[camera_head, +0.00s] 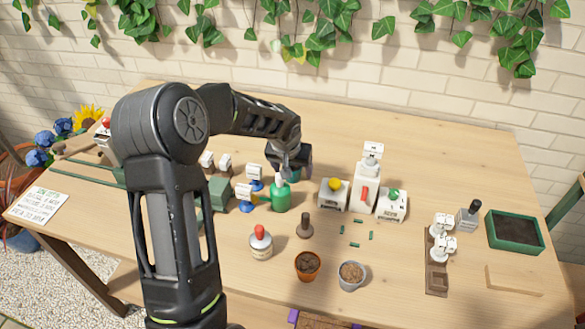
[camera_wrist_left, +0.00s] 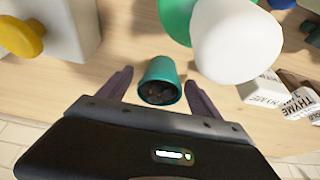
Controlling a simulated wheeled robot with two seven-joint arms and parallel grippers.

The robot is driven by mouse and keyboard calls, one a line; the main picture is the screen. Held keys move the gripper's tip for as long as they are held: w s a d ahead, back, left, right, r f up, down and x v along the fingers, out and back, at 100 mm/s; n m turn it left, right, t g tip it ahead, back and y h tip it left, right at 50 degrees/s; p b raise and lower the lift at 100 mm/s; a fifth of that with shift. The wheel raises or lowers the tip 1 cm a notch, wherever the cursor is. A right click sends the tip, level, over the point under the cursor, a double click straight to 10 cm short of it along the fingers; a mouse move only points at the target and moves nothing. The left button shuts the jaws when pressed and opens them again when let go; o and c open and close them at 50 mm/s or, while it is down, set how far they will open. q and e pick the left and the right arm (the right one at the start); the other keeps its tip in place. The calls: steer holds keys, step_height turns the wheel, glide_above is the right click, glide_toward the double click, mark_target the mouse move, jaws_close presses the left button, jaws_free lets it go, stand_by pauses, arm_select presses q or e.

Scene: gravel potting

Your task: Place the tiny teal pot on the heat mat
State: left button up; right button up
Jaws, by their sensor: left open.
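The tiny teal pot (camera_wrist_left: 163,72) holds dark soil and shows in the left wrist view, between the two spread fingers of my left gripper (camera_wrist_left: 158,90). The fingers stand apart from it on both sides. I cannot pick out the heat mat with certainty. My right gripper is out of view.
A green bottle (camera_head: 280,197) with a white top stands close by. A white block with a yellow knob (camera_head: 334,185), a tall white dispenser (camera_head: 366,190) and labelled blocks stand to the right. Terracotta (camera_head: 307,266) and grey (camera_head: 351,275) pots sit in front. A soil-filled green tray (camera_head: 541,244) is far right.

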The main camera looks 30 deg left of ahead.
arm_select(q)
steer(key=v, duration=1.2)
steer(key=shift+r, duration=0.2)
steer(key=shift+w+d, duration=0.1)
